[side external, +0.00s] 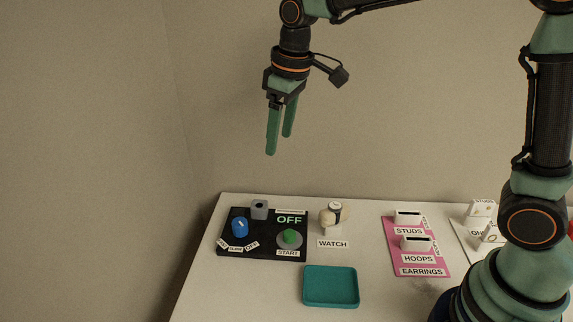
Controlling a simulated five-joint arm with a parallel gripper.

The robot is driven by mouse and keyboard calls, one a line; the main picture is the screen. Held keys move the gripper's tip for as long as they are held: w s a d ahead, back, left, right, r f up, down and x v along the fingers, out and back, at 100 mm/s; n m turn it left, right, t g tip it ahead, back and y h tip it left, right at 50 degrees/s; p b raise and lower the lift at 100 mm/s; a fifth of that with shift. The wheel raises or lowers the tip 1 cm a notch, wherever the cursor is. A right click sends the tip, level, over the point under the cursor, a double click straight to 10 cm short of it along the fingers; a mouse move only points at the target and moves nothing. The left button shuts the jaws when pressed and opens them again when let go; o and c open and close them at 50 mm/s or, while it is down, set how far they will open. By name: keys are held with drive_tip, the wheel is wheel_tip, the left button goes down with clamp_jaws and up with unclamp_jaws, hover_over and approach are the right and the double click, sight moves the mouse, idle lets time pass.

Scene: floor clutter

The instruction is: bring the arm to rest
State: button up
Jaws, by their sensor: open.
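My arm reaches in from the right, and my gripper (280,144) hangs from it, pointing down. Its two green fingers are apart, with nothing between them. It is high above the back left of the white table (250,300), clear of everything on it. Below it is a black panel (262,252) with a blue knob (240,227), a grey block, a green button (289,236) marked START and a display reading OFF (289,219).
A watch on a stand (334,217) is right of the panel. A teal tray (331,308) lies in front. A pink earrings board (414,263) with white holders is further right. White items (480,213) at far right are partly hidden by my arm. A wall stands behind.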

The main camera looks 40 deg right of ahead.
drive_tip(key=s+d+m+t, duration=0.3)
drive_tip(key=s+d+m, duration=0.2)
drive_tip(key=s+d, duration=0.4)
drive_tip(key=s, duration=0.5)
drive_tip(key=shift+s+d+r+t, duration=0.2)
drive_tip(key=shift+s+d+t, duration=0.05)
drive_tip(key=shift+t, duration=0.05)
